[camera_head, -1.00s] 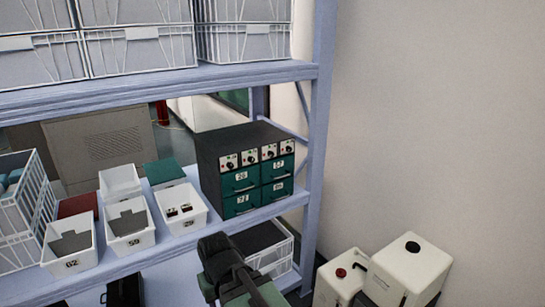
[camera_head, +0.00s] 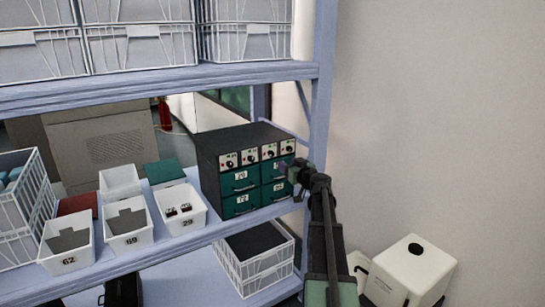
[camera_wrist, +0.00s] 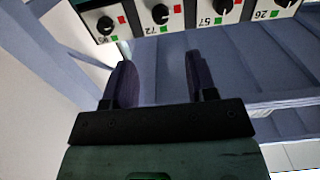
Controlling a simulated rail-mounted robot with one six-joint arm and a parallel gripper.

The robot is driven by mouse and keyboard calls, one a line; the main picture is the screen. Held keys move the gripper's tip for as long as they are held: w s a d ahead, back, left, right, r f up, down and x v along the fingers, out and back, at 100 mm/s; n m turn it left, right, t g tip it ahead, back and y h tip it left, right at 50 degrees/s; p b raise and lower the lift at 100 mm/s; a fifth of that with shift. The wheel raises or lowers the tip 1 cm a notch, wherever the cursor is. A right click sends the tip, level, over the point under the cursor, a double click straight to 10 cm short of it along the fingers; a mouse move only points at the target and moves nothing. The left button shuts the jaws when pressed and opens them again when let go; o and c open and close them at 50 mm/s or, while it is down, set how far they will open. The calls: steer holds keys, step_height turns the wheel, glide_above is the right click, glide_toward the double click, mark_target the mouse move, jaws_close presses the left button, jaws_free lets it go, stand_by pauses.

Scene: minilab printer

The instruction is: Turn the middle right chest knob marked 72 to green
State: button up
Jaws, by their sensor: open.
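The dark chest (camera_head: 245,138) with green drawers stands on the shelf, with a row of black knobs on white plates along its top front. The knob marked 72 (camera_wrist: 160,14) is second from the left at the top of the wrist view, where the labels appear upside down; it is third from the left in the head view (camera_head: 268,153). Small red and green marks sit beside it. My gripper (camera_wrist: 159,62) is open and empty, its fingers apart and short of the knob row. In the head view my gripper (camera_head: 291,172) is just in front of the chest's right side.
The neighbouring knobs marked 57 (camera_wrist: 225,6) and a partly legible number (camera_wrist: 105,25) flank it. The blue shelf post (camera_head: 318,100) stands close to my gripper on the right. White bins (camera_head: 128,238) line the shelf to the left; a white crate (camera_head: 232,273) is below.

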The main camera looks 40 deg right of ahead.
mark_target(273, 154)
steer(key=w, duration=0.7)
steer(key=w+d, duration=0.1)
steer(key=w, duration=0.2)
steer(key=shift+w, duration=0.25)
steer(key=c, duration=0.9)
steer(key=shift+m, duration=0.3)
steer(key=m, duration=0.3)
steer(key=shift+m, duration=0.3)
steer(key=m, duration=0.4)
steer(key=shift+f+m, duration=0.1)
steer(key=shift+m, duration=0.2)
steer(key=m, duration=0.4)
steer(key=shift+d, duration=0.1)
steer(key=shift+s+f+m, duration=0.1)
steer(key=shift+m, duration=2.4)
